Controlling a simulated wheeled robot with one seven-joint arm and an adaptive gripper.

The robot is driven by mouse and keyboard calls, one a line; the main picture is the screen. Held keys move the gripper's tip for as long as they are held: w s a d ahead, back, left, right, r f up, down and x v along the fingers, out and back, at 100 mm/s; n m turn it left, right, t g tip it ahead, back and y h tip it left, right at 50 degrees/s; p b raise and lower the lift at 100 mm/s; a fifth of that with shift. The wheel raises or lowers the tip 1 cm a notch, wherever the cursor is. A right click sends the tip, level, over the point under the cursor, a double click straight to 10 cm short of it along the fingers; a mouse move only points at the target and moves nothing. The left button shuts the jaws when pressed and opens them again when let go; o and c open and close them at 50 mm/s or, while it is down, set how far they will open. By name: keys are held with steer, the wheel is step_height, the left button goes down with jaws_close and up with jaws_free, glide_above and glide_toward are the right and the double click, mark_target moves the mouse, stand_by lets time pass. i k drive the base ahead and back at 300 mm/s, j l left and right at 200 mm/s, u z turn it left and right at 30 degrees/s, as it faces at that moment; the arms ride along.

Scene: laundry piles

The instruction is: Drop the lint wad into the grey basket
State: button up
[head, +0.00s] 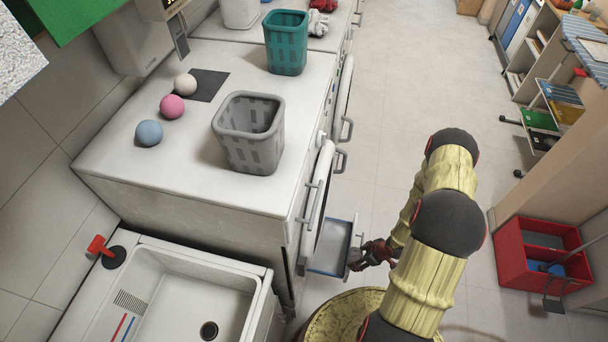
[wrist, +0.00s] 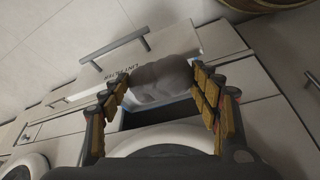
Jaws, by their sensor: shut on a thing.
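The grey basket (head: 248,153) stands upright on the white machine top, and I see no objects in the part of its inside that shows. My gripper (head: 364,259) is low in front of the machines, beside an open drawer (head: 331,253), below and to the right of the basket. In the wrist view my gripper (wrist: 160,88) is shut on the grey, lumpy lint wad (wrist: 163,77), which sits between the two padded fingers. The wad is over or in the open drawer; I cannot tell its exact height.
A teal basket (head: 286,43) stands behind the grey one. White, pink (head: 172,106) and blue (head: 149,132) balls lie left of it, near a dark mat (head: 209,86). A sink (head: 190,300) is at the front left. A red crate (head: 541,263) stands on the floor at right.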

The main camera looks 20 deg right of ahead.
mark_target(261, 165)
steer(key=k+l, duration=0.15)
steer(key=k, duration=0.3)
steer(key=k+l, duration=0.15)
steer(key=k, duration=0.35)
